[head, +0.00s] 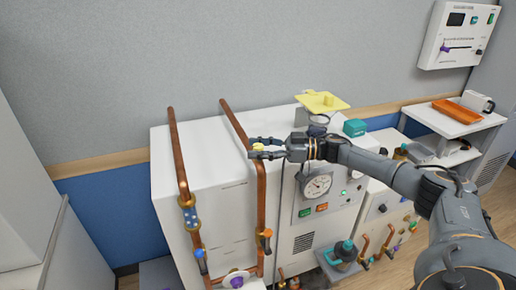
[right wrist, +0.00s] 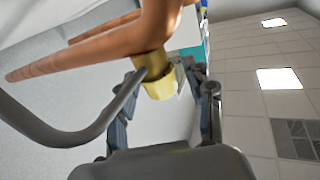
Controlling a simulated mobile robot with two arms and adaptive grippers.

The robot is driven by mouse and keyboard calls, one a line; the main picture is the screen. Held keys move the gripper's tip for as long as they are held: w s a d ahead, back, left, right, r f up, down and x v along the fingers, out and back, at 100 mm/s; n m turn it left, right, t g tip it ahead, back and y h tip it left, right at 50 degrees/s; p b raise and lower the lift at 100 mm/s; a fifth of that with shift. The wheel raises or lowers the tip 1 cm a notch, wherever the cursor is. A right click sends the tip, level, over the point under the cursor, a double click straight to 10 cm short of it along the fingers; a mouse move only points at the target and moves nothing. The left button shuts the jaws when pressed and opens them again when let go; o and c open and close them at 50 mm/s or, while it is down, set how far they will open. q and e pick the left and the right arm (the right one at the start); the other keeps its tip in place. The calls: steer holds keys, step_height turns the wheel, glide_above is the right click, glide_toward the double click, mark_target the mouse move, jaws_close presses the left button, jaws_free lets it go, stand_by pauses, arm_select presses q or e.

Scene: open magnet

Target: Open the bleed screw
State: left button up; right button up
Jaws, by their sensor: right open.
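The bleed screw appears to be the small yellow, brass-coloured fitting (head: 258,147) on the right-hand copper pipe (head: 261,190), at the front of the white cabinet. My right gripper (head: 256,148) reaches in from the right with its fingers open on either side of the fitting. In the right wrist view the yellow fitting (right wrist: 160,86) sits under the copper pipe (right wrist: 110,42), between the two dark fingers (right wrist: 166,105). A gap seems to show between the fitting and the fingers; contact cannot be told. My left gripper is not in view.
A second copper pipe (head: 180,165) with a blue valve fitting (head: 190,215) runs to the left. An orange valve handle (head: 266,234) is lower on the right pipe. A yellow tray (head: 322,101) stands on the cabinet (head: 205,160).

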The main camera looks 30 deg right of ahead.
steer(key=v, duration=1.2)
stand_by(0.3)
